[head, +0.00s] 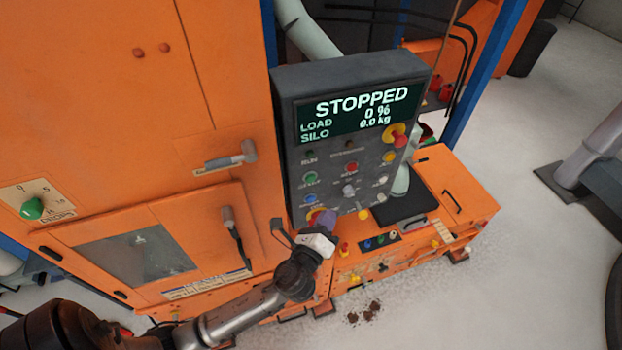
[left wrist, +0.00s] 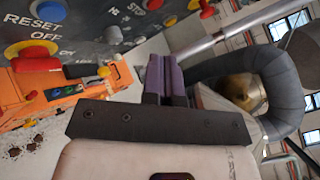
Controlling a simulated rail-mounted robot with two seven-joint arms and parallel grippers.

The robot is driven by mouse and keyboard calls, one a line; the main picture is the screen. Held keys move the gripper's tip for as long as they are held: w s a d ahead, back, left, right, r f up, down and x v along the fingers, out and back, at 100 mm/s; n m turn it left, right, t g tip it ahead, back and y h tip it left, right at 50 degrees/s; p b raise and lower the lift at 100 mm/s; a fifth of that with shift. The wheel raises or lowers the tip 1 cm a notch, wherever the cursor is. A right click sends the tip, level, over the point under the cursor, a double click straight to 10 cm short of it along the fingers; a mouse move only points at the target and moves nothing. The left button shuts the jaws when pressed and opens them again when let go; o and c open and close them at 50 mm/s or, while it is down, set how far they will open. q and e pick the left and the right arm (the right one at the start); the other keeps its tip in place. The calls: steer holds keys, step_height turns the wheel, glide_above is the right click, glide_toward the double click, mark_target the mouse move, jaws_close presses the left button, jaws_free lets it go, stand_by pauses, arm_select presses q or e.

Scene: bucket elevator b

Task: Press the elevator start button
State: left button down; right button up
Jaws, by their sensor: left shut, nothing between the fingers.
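The control panel (head: 335,75) stands upright with a lit display reading STOPPED, load 0 %, silo 0.0 kg. A green button (head: 310,178), whose small label looks like START, is on its left side. My left gripper (head: 327,221) is at the panel's lower edge, below the green button and apart from it. In the left wrist view its purple fingers (left wrist: 165,76) are together and empty. That view shows the blue RESET button (left wrist: 48,11) and the red OFF knob (left wrist: 32,49) left of the fingers. I cannot make out the green button there. My right gripper is not in view.
A red stop button (head: 351,168), the blue button (head: 309,200) and a red-and-yellow emergency knob (head: 395,135) share the panel. An orange cabinet (head: 220,100) stands at the left. A lower orange machine (head: 460,185) is at the right. Open floor lies at front right.

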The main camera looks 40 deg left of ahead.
mark_target(310, 178)
arm_select(q)
steer(key=w+a, duration=0.3)
steer(key=a, duration=0.4)
steer(key=shift+w+a, duration=0.15)
steer(key=shift+w, duration=0.15)
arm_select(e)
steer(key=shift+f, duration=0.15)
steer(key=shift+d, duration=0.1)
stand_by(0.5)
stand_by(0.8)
arm_select(q)
steer(key=shift+w+a, duration=0.2)
steer(key=shift+a, duration=0.15)
stand_by(0.4)
steer(key=shift+a, duration=0.1)
stand_by(0.6)
steer(key=shift+a+f, duration=0.3)
steer(key=shift+a, duration=0.05)
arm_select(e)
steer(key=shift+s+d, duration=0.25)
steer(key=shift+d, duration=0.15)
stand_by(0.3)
arm_select(q)
steer(key=shift+d+r, duration=0.15)
steer(key=shift+d, duration=0.05)
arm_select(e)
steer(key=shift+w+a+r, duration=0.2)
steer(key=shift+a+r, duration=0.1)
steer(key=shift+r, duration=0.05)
